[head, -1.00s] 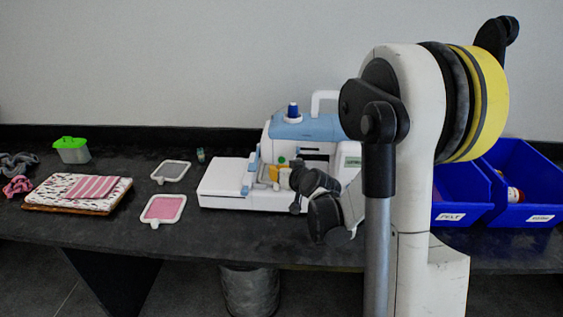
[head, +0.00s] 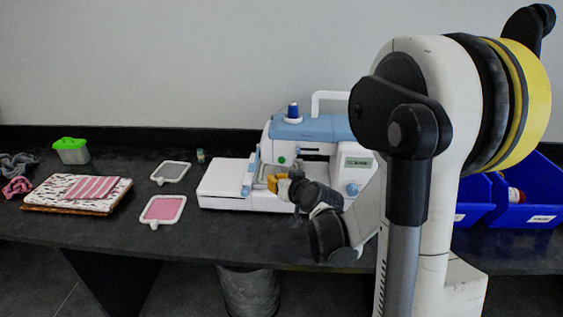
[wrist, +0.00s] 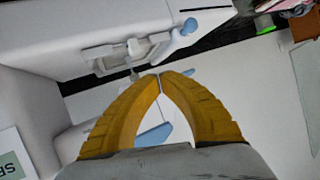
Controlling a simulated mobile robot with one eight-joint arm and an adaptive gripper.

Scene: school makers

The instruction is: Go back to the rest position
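My gripper (head: 274,183) is in front of the sewing machine (head: 315,128), near its needle area, in the head view. In the wrist view its two yellow fingers (wrist: 160,76) meet at the tips, with nothing seen between them. The machine's needle and presser area (wrist: 130,55) lies just beyond the fingertips in the wrist view. My arm covers part of the machine's lower right in the head view.
Two framed pieces, one grey (head: 171,172) and one pink (head: 162,209), lie left of the machine. Blue bins (head: 530,190) stand at the right. A waste bin (head: 249,293) is below the table.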

